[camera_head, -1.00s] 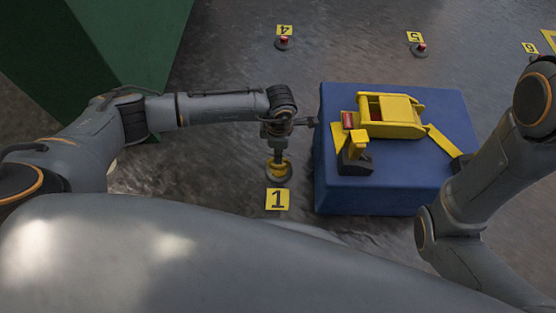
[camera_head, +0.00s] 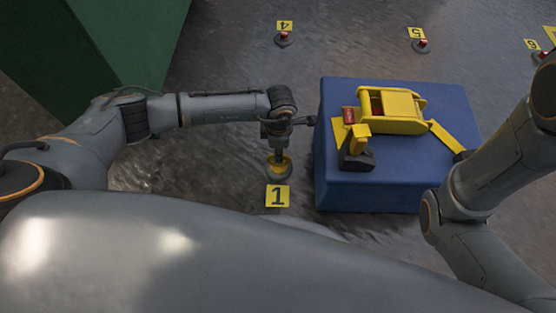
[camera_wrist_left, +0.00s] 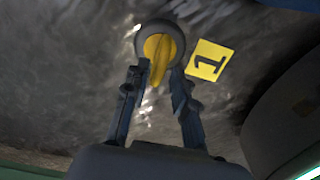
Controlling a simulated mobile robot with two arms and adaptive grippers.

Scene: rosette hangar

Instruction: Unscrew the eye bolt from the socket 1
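The yellow eye bolt (camera_wrist_left: 156,62) stands in the round grey-rimmed socket 1 (camera_wrist_left: 138,38) on the floor. In the head view, socket 1 (camera_head: 278,173) lies directly below my left gripper (camera_head: 277,152), behind the yellow "1" plate (camera_head: 277,196). In the left wrist view, my left gripper (camera_wrist_left: 156,76) has its two fingers spread. The thin yellow upper part of the eye bolt stands between the fingertips, with a narrow gap seeming to show on each side. Whether either finger touches it is hard to tell.
A blue block (camera_head: 370,197) stands right of socket 1, close to my left wrist, with a yellow jointed device (camera_head: 392,110) on top. Small red-topped floor fittings (camera_head: 283,39) stand by numbered plates farther back. A large green box (camera_head: 100,40) stands at the left. Floor between is clear.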

